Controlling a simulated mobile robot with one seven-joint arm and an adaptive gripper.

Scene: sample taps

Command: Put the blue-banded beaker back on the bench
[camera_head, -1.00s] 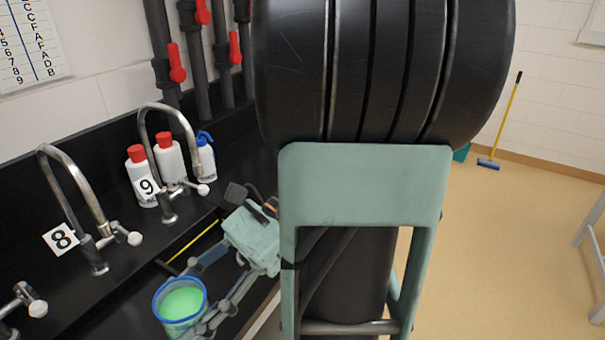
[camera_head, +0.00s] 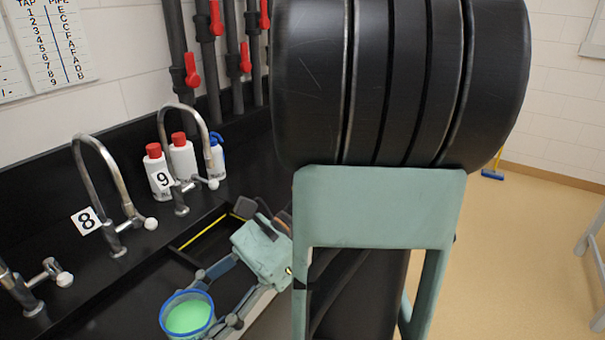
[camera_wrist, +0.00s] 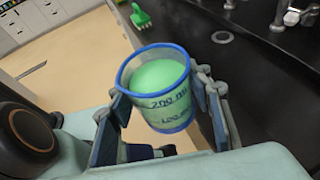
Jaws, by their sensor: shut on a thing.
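The blue-banded beaker (camera_head: 188,315) holds green liquid and has a blue rim. In the wrist view the beaker (camera_wrist: 158,88) stands between my gripper's fingers, slightly tilted in the picture, with "200 ml" marked on its side. My gripper (camera_head: 218,297) is shut on it, and the fingers (camera_wrist: 160,110) touch its two sides. The black bench (camera_head: 105,265) lies to the left and behind the beaker in the head view. Whether the beaker's base touches anything is hidden; in the wrist view pale floor shows beside it.
Taps marked 8 (camera_head: 110,200) and 9 (camera_head: 182,160) rise from the bench. White red-capped bottles (camera_head: 158,172) and a blue-topped bottle (camera_head: 216,158) stand by tap 9. A sink opening (camera_head: 200,240) lies beside my gripper. A green object (camera_wrist: 141,17) lies farther off.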

